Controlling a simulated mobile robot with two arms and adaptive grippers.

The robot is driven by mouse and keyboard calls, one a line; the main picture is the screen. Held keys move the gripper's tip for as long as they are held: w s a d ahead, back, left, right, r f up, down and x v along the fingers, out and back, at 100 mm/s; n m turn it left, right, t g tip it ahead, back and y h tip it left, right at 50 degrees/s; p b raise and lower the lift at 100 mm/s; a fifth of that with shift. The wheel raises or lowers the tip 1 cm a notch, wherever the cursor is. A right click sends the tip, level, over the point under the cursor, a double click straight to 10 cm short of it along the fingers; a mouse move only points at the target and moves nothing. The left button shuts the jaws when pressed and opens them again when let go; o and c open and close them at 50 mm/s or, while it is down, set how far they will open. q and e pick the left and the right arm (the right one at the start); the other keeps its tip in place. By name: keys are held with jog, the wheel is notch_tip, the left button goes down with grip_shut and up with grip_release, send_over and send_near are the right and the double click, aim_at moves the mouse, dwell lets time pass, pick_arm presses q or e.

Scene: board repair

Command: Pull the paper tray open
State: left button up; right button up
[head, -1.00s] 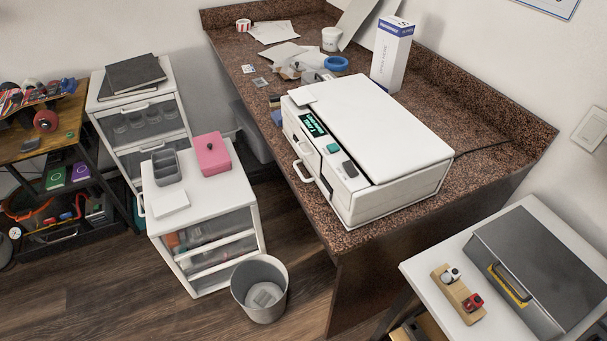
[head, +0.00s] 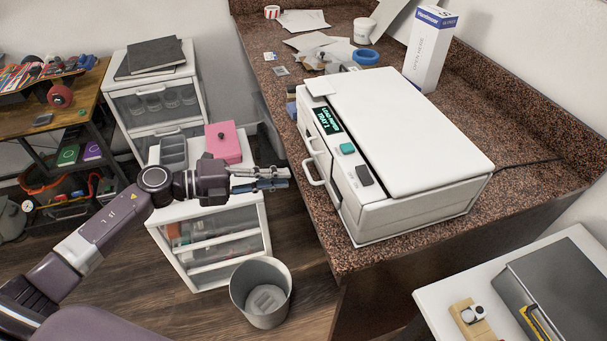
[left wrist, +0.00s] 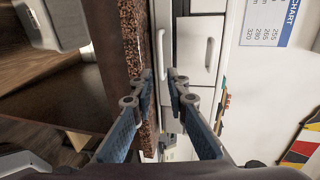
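The white printer (head: 410,135) stands on the granite desk; its small screen (head: 328,121) reads "LOAD PAPER TRAY 1". A larger white handle (head: 314,172) is low on its front, with a smaller handle (head: 309,142) above it. In the left wrist view the lower handle (left wrist: 161,48) lies just beyond my fingertips, and the upper handle (left wrist: 208,52) is to its right. My left gripper (head: 288,178) is in front of the printer, left of the lower handle and apart from it. Its fingers (left wrist: 159,75) are open and empty. The right gripper is not in view.
A white drawer cabinet (head: 240,222) stands below my left arm, with a pink box (head: 224,143) on top. A grey bin (head: 261,290) is on the floor. The desk edge (left wrist: 137,50) is close beside the fingers. A tall white box (head: 429,50) stands behind the printer.

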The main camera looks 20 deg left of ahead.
pick_arm(q)
jog(key=p+x, duration=0.1)
jog(key=x, duration=0.4)
jog(key=shift+w, duration=0.15)
jog(key=shift+w+d+f, duration=0.1)
jog(key=shift+w+d, duration=0.05)
jog(key=shift+d, duration=0.1)
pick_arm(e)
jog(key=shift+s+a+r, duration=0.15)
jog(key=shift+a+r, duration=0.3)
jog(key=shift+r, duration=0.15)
pick_arm(q)
grip_shut()
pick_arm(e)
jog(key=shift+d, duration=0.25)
